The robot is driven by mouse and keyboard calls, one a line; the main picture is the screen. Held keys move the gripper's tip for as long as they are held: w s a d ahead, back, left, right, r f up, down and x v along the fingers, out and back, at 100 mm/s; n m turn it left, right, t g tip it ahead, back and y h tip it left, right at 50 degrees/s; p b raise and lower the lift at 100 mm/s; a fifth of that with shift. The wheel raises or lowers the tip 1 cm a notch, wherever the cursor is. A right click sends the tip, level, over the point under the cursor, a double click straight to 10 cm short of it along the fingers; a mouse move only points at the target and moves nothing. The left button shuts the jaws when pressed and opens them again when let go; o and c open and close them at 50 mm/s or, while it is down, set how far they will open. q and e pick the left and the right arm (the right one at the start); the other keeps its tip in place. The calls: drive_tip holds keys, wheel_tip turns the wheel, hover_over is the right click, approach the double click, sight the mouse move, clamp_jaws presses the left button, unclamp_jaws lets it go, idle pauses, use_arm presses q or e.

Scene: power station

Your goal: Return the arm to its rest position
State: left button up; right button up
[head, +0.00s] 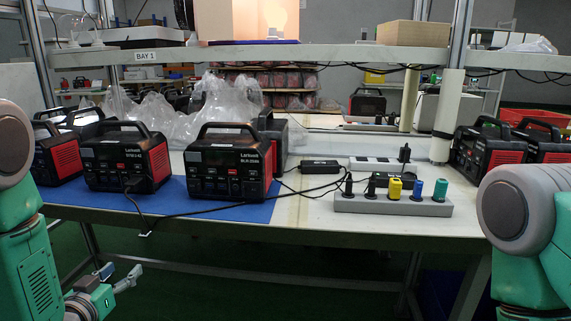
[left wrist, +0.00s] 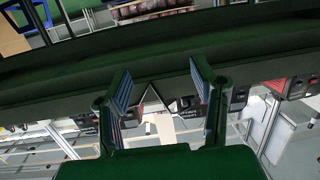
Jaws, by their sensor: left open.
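My left gripper (head: 119,274) hangs low in the head view, below the front edge of the workbench (head: 300,232), and touches nothing there. In the left wrist view its two fingers (left wrist: 161,88) stand apart with nothing between them. My left arm (head: 25,230) comes in along the left edge of the head view. Part of my right arm (head: 525,225) shows at the right edge, but its gripper is out of view.
Black and red power stations (head: 230,165) stand on a blue mat (head: 185,203) near the bench edge. A grey power strip (head: 392,205) with coloured plugs lies to the right. A dark cable (head: 133,205) droops at the edge. Below the bench are metal legs (head: 410,275) and open floor.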

use_arm(q)
drive_tip(key=s+d+f+g, duration=0.55)
drive_tip(key=s+f, duration=0.35)
drive_tip(key=s, duration=0.2)
drive_tip(key=s+d+f+g, duration=0.4)
drive_tip(key=s+f+g, duration=0.2)
drive_tip(key=s+f, duration=0.45)
drive_tip(key=s+d+g, duration=0.2)
drive_tip(key=s+g, duration=0.2)
drive_tip(key=s, duration=0.9)
wheel_tip(320, 180, up, 12)
drive_tip(key=p, duration=1.2)
drive_tip(key=shift+s+f+m, duration=0.2)
drive_tip(key=shift+s+m, duration=0.2)
drive_tip(key=shift+s, duration=0.05)
drive_tip(key=shift+w, duration=0.15)
